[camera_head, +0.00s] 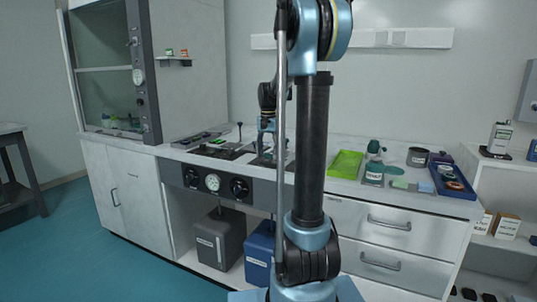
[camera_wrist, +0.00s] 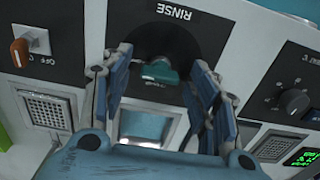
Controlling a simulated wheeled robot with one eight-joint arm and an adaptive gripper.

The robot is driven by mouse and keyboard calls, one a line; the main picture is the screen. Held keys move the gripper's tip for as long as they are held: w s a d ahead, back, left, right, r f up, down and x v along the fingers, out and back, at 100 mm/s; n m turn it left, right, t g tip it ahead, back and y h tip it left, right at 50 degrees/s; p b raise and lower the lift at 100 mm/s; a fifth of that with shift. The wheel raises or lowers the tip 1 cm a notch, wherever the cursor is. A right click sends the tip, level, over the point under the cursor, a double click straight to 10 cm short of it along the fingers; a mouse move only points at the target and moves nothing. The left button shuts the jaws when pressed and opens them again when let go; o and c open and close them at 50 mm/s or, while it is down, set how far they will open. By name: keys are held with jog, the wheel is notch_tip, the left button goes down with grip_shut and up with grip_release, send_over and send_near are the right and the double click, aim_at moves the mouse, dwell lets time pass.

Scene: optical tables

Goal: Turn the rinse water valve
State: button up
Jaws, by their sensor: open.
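In the wrist view, the rinse water valve is a dark teal handle (camera_wrist: 160,72) on a black panel labelled RINSE. My gripper (camera_wrist: 160,62) is open, with one blue-and-black finger on each side of the handle. I cannot tell whether either finger touches it. In the head view, my gripper (camera_head: 268,125) is over the left bench top, partly behind my arm. The valve cannot be made out there.
An orange switch (camera_wrist: 19,50) is left of the valve and a black dial (camera_wrist: 293,101) right of it. In the head view, a green tray (camera_head: 346,164) and a blue tray (camera_head: 453,182) sit on the right bench. A fume hood (camera_head: 138,75) stands left.

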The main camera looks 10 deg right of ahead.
grip_shut()
grip_release()
dwell(0.4)
jog(key=shift+r, duration=0.1)
notch_tip(320, 180, up, 12)
dwell(0.5)
